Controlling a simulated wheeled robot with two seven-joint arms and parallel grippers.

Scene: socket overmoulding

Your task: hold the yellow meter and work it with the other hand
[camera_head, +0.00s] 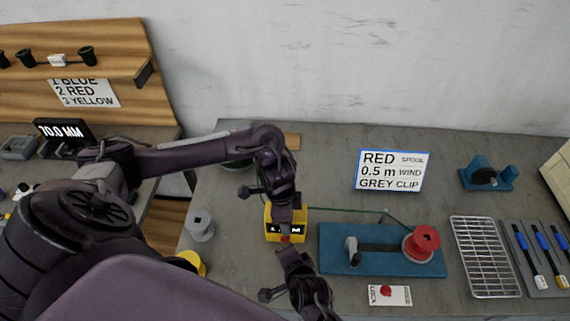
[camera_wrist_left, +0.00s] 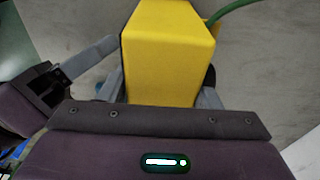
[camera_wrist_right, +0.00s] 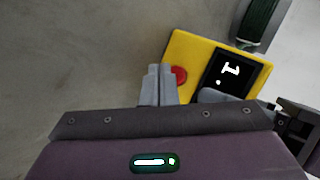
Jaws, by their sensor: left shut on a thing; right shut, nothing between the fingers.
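The yellow meter (camera_head: 272,220) stands on the grey bench with its dark display facing forward; the digits are only partly readable. It also shows in the left wrist view (camera_wrist_left: 168,50) and the right wrist view (camera_wrist_right: 183,50). My left gripper (camera_head: 287,203) is shut on the meter from behind, with a finger on either side. My right gripper (camera_head: 289,252) is shut and empty in front of the meter. In the right wrist view, its closed fingertips (camera_wrist_right: 160,72) are beside the red button (camera_wrist_right: 179,76); I cannot tell whether they touch it.
A green wire (camera_head: 345,211) runs from the meter toward the blue winding board (camera_head: 385,262) with its red spool (camera_head: 421,243). A grey spool (camera_head: 200,225) stands left. A card (camera_head: 389,295), wire rack (camera_head: 485,257) and sign (camera_head: 393,170) are on the right.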

